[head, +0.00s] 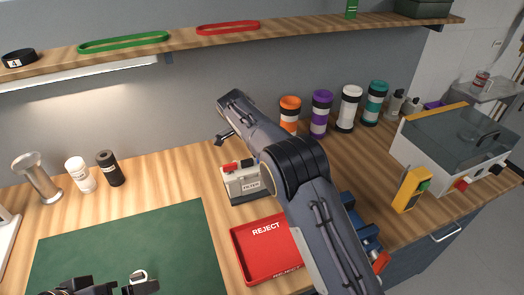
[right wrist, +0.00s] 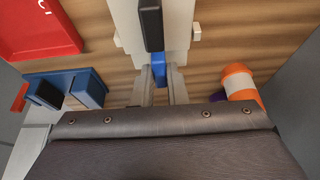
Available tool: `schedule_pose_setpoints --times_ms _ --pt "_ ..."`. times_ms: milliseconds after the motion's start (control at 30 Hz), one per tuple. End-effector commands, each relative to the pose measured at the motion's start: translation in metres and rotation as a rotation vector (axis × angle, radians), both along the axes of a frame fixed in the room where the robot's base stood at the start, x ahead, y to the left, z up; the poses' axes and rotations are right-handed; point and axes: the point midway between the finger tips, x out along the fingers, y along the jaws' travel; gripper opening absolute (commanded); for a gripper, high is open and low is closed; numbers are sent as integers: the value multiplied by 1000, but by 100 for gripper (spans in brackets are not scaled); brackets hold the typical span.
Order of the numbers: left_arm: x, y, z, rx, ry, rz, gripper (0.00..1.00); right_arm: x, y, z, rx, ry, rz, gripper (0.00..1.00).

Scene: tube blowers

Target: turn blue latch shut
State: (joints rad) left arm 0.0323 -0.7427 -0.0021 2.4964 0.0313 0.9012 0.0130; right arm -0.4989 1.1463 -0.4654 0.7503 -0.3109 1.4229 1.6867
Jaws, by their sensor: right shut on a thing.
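The blue latch (right wrist: 159,75) shows in the right wrist view as a small blue piece between my right gripper's fingers (right wrist: 161,88), which are shut on it. It is in line with a black bar (right wrist: 151,25) on a pale body. In the head view, the white box marked FILTER (head: 246,185) stands behind the reject tray, with a red part (head: 231,167) on top. My right arm covers its right side, and the blue latch is not seen there. My left gripper (head: 108,286) is at the bottom left edge, partly cut off; its opening is unclear.
A red REJECT tray (head: 243,262) lies in front of the box, beside a green mat (head: 130,250). Orange (head: 290,103), purple, white and teal tubes stand behind my right arm. A blue holder (head: 361,222) and yellow device (head: 411,190) are right. A shelf runs above.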

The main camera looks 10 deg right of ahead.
Motion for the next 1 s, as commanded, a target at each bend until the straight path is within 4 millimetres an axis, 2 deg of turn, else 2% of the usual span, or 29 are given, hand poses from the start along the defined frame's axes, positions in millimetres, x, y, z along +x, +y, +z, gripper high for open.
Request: schedule_pose_setpoints --times_ms 533,567,700,1000 --pt "0 0 2 0 0 0 100 1 0 0 2 -1 -24 0" --pt "0 0 2 0 0 0 100 1 0 0 2 -2 -24 17" --pt "0 0 2 0 0 0 100 1 0 0 1 -1 -23 35" --pt "0 0 2 0 0 0 100 1 1 1 1 -1 -22 35"
